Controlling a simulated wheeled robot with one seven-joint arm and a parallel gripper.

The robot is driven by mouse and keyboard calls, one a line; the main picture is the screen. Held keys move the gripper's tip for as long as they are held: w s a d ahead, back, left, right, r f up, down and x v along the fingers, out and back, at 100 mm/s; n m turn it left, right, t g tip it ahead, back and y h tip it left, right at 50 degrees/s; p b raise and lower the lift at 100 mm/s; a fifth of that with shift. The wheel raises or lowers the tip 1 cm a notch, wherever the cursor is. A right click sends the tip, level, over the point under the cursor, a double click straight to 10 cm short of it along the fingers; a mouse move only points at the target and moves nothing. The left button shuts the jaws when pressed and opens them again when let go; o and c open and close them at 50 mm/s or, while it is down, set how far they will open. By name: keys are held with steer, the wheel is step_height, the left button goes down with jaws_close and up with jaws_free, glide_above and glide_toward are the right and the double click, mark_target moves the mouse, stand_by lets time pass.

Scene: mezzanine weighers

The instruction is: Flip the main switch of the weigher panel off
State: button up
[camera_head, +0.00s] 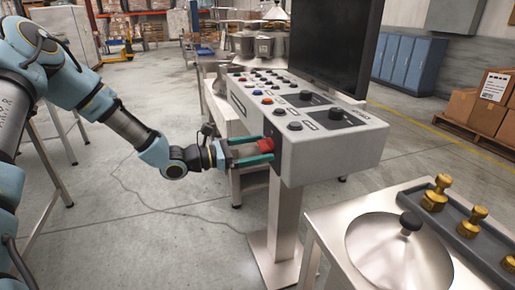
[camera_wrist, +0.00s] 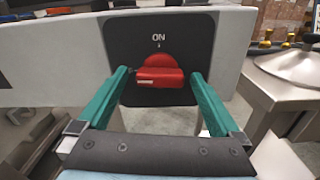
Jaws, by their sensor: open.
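The weigher panel (camera_head: 322,145) is a grey sloped console on a metal post, with buttons and knobs on top. Its main switch is a red rotary handle (camera_head: 265,145) on a black plate on the end facing my arm. In the wrist view the red switch (camera_wrist: 159,74) has its handle lying level, under the word ON and a small mark on the black plate (camera_wrist: 120,40). My gripper (camera_head: 253,150) is open, its two green fingers on either side of the switch. In the wrist view the fingers (camera_wrist: 160,88) stand left and right of the handle, with gaps visible.
A dark monitor (camera_head: 335,42) stands behind the panel. At the lower right, a metal table (camera_head: 325,215) carries a round metal lid (camera_head: 385,255) and a grey tray (camera_head: 487,262) with brass weights. Open concrete floor (camera_head: 150,235) lies below my arm.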

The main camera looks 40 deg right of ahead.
steer(key=c, duration=1.3)
steer(key=shift+r+n+p, duration=0.15)
steer(key=shift+n+p, duration=0.15)
steer(key=shift+p, duration=0.2)
steer(key=shift+n+p, duration=0.3)
steer(key=shift+n, duration=0.1)
steer(key=shift+f, duration=0.2)
steer(key=o, duration=1.3)
steer(key=b+v, duration=0.2)
steer(key=v, duration=0.9)
